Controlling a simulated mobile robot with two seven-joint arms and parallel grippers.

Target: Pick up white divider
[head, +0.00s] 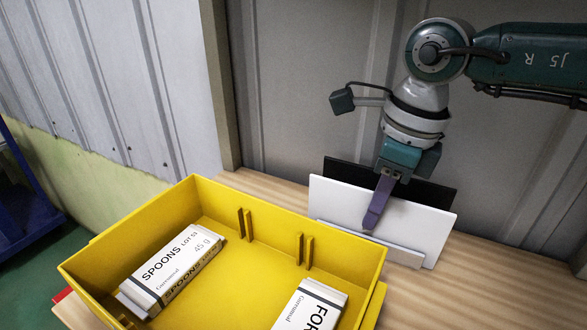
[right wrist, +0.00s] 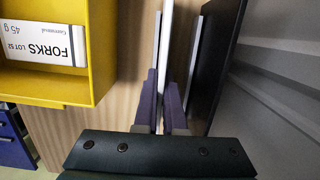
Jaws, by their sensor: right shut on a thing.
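The white divider (head: 334,198) stands upright on the wooden table to the right of the yellow bin, in front of a black panel. In the right wrist view it shows edge-on as a thin pale plate (right wrist: 167,38). My right gripper (head: 374,218) comes down from above with its purple fingers on either side of the divider. In the right wrist view the fingers (right wrist: 162,88) are closed on the plate's edge. The divider's lower edge is partly hidden behind a low pale strip. My left gripper is not in view.
The black panel (head: 436,193) stands close behind the divider; the low pale strip (head: 402,256) runs along its front. The yellow bin (head: 330,236) holds a spoons box (head: 172,264) and a forks box (head: 310,306). A grey wall is close behind.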

